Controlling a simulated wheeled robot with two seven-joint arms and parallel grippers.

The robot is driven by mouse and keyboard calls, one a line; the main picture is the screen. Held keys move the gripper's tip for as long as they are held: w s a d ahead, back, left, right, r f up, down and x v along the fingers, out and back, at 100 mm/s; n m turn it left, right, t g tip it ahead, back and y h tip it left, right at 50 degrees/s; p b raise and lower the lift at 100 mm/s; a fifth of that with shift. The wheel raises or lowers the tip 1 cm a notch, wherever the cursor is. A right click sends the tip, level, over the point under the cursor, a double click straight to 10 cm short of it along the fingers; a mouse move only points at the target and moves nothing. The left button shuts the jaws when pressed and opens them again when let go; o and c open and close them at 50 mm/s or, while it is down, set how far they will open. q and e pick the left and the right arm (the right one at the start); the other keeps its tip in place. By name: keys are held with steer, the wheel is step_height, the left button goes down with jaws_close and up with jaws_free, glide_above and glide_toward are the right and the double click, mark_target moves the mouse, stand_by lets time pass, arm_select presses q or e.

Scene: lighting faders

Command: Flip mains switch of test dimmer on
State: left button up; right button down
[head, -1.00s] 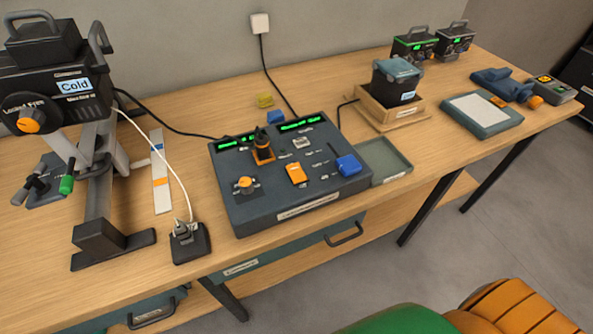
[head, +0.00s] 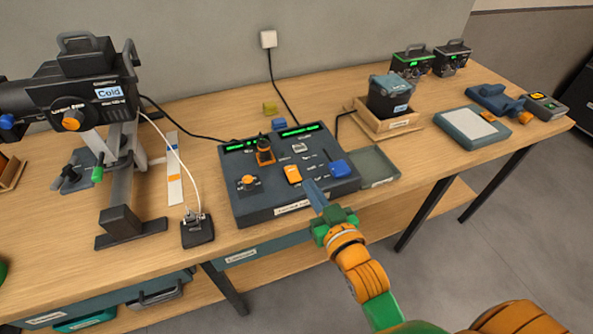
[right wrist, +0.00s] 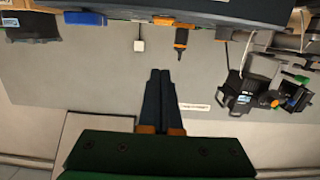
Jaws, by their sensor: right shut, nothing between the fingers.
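A dark console (head: 285,205) with two green displays sits on the bench. It carries an orange block (head: 292,174), a blue block (head: 340,168), an orange knob (head: 249,181) and a black-and-orange upright handle (head: 264,151). I cannot tell which part is the mains switch, or whether this console is the test dimmer. My right gripper (head: 309,184) is shut and empty, its tips at the console's front right, near the orange block; contact is unclear. In the right wrist view its fingers (right wrist: 160,74) are together. My left gripper is not in view.
A spotlight marked Cold (head: 110,92) stands left, with a plug on a black block (head: 197,232) before it. A shallow green tray (head: 380,181) adjoins the console's right side. A dark box in a wooden stand (head: 390,95) and two small black units (head: 412,62) stand behind.

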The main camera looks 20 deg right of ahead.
steer(key=shift+r, duration=0.15)
glide_above(294, 176)
steer(key=shift+s+d+f+p, duration=0.1)
steer(key=shift+s+f+p, duration=0.3)
steer(key=shift+f, duration=0.2)
steer(key=f, duration=0.2)
steer(key=shift+w+f, duration=0.35)
steer(key=shift+f, duration=0.7)
